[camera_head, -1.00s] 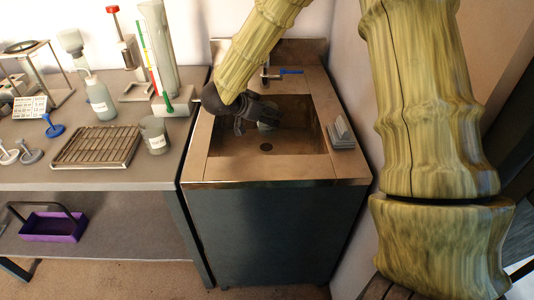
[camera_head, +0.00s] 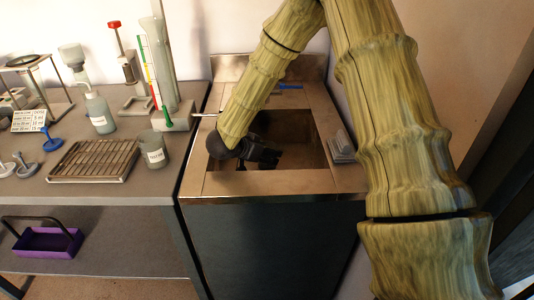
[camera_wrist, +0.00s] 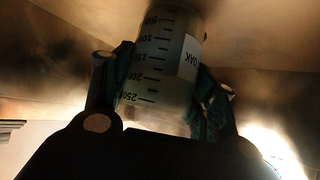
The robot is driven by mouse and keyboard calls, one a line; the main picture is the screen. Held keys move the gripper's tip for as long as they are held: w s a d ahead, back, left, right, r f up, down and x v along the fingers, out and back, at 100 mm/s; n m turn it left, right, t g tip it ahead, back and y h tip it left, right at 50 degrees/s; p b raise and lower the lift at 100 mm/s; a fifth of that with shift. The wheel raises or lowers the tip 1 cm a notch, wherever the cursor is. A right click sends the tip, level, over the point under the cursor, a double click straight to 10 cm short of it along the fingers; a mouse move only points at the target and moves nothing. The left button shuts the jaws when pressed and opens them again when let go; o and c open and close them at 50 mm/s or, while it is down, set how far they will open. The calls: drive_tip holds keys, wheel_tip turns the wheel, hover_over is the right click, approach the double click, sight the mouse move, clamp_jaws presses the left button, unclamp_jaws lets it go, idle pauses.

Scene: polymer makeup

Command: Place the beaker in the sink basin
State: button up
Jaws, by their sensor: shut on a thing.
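The beaker (camera_wrist: 165,62) is clear, with dark volume marks and a white label partly reading "OAK". In the wrist view it sits between the two fingers of my gripper, which are shut on its sides. In the head view my gripper (camera_head: 262,156) is over the left part of the sink basin (camera_head: 305,148), reaching down inside its opening. The beaker is hidden there behind my gripper and the basin's front rim. I cannot tell whether the beaker touches the basin floor. Brown metal basin surfaces surround it in the wrist view.
A tap with a blue handle (camera_head: 290,87) is behind the basin. A grey ribbed block (camera_head: 341,147) lies on the right rim. On the bench to the left are another labelled beaker (camera_head: 153,150), a wire rack (camera_head: 95,161) and a wash bottle (camera_head: 99,112).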

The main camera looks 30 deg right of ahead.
drive_tip(key=shift+f, duration=0.1)
drive_tip(key=o, duration=1.1)
drive_tip(key=shift+a+r, duration=0.15)
drive_tip(key=shift+r, duration=0.1)
drive_tip(key=shift+p+v, duration=0.5)
drive_tip(key=shift+v, duration=3.1)
